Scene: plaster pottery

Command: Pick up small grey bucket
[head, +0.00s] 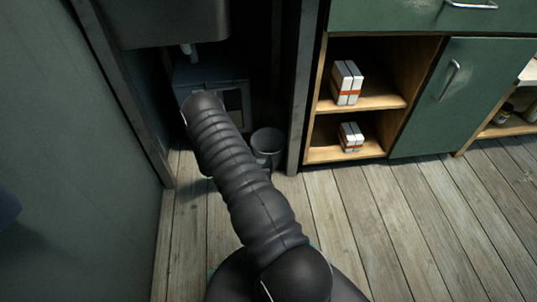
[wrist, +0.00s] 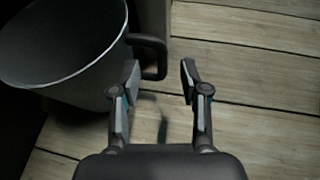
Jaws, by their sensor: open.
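The small grey bucket (head: 267,143) stands on the wooden floor in the head view, beside a dark upright post and partly hidden behind my arm. In the wrist view the bucket (wrist: 75,50) fills the upper left, with a pale rim and a dark handle (wrist: 152,57) sticking out on its right side. My gripper (wrist: 159,75) is open and empty in the wrist view. Its two fingertips are apart, with the handle just beyond them and in line with the gap. I cannot tell whether the left finger touches the bucket or handle. In the head view my arm hides the gripper.
A dark post (head: 302,90) stands just right of the bucket. A grey box-like unit (head: 215,75) sits in the recess behind. An open wooden shelf (head: 365,101) with white and orange boxes stands right, next to a green cabinet door (head: 455,98). The floor in front is clear.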

